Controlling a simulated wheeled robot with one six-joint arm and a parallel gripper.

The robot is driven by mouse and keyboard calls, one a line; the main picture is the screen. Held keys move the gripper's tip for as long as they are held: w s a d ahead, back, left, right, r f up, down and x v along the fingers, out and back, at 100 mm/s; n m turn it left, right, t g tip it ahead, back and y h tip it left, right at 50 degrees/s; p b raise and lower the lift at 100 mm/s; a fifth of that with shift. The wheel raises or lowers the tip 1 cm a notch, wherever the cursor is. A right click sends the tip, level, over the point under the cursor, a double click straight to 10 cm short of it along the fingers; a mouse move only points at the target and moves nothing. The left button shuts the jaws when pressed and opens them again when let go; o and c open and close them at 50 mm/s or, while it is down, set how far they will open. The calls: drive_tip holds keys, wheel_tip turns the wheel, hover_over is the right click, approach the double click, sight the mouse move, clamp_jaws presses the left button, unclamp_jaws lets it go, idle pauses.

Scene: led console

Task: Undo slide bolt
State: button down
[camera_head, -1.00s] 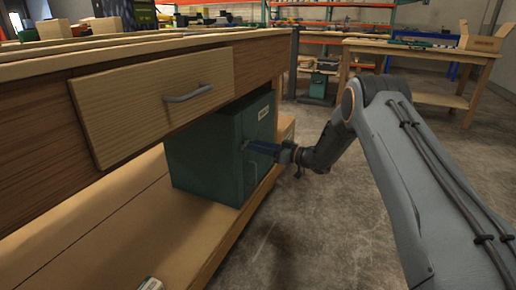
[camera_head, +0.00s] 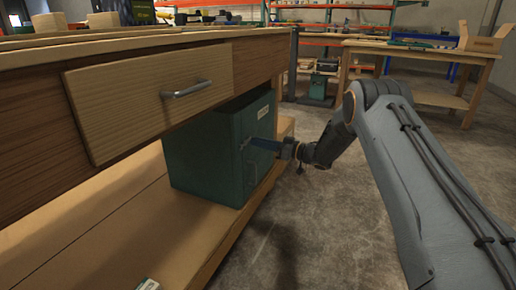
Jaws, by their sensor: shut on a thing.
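A dark green metal cabinet (camera_head: 205,160) stands on the wooden lower shelf under the workbench. Its door, at the right, carries a white label (camera_head: 263,111) and a thin grey handle (camera_head: 253,174). The slide bolt (camera_head: 246,143) shows as a small pale metal piece near the upper middle of the door. My gripper (camera_head: 257,143), with dark blue fingers, reaches in from the right and is shut on the small bolt. The fingers hide most of the bolt, so I cannot tell how far it is slid. The door looks closed.
The bench's wooden drawer (camera_head: 150,102) with a grey handle juts out above and left of the cabinet. The lower shelf (camera_head: 110,225) is mostly bare in front. Open concrete floor (camera_head: 330,235) lies to the right. A second table (camera_head: 425,50) stands farther back.

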drive_tip(key=shift+w+d, duration=0.1)
drive_tip(key=shift+w, duration=0.2)
drive_tip(key=c, duration=1.6)
unclamp_jaws()
drive_tip(key=shift+c, duration=0.2)
drive_tip(key=shift+d, duration=0.1)
drive_tip(key=p+v, duration=0.2)
drive_tip(key=v, duration=0.5)
drive_tip(key=shift+d, duration=0.35)
drive_tip(key=shift+s, duration=0.15)
